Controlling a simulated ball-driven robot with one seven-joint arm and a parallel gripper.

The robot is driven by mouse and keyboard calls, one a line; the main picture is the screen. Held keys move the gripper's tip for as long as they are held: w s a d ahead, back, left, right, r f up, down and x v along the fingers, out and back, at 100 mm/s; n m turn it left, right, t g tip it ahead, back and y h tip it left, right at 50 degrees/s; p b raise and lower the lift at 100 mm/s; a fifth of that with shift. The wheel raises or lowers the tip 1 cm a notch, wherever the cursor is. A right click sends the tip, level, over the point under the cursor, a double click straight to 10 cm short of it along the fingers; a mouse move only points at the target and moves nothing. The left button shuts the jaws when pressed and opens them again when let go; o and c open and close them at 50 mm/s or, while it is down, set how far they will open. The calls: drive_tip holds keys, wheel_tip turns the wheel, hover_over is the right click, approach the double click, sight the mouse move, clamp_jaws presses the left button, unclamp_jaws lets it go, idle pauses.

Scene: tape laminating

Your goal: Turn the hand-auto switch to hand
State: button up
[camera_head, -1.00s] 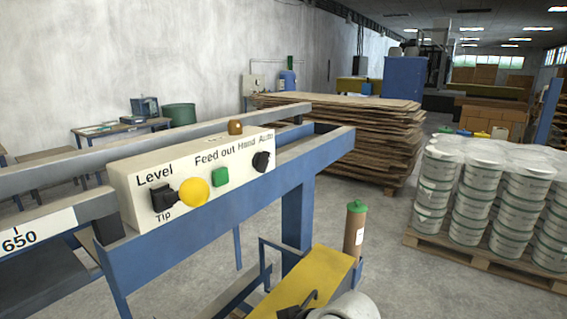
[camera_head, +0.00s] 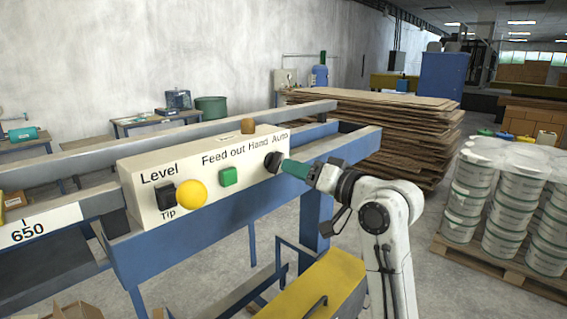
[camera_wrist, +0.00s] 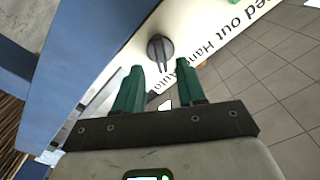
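The hand-auto switch (camera_head: 272,162) is a black knob at the right end of the cream control panel (camera_head: 145,212), under the words Hand and Auto. In the wrist view the round black knob (camera_wrist: 160,50) shows a raised ridge. I cannot tell which word the ridge points to. My gripper (camera_head: 284,166) has green fingers and reaches the knob from the right. In the wrist view my gripper (camera_wrist: 160,68) is open, with the knob just ahead of the gap between the fingertips. Nothing is between the fingers.
Left of the switch on the panel are a green button (camera_head: 228,176), a yellow button (camera_head: 191,194) and a black Level/Tip switch (camera_head: 166,196). A blue frame beam (camera_head: 210,214) runs under the panel. Pallets of white buckets (camera_head: 500,200) stand at right.

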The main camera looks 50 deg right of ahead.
sight(279, 165)
drive_tip(key=shift+w+a+p, duration=0.15)
drive_tip(key=shift+w+p, duration=0.2)
drive_tip(key=shift+w, duration=2)
clamp_jaws()
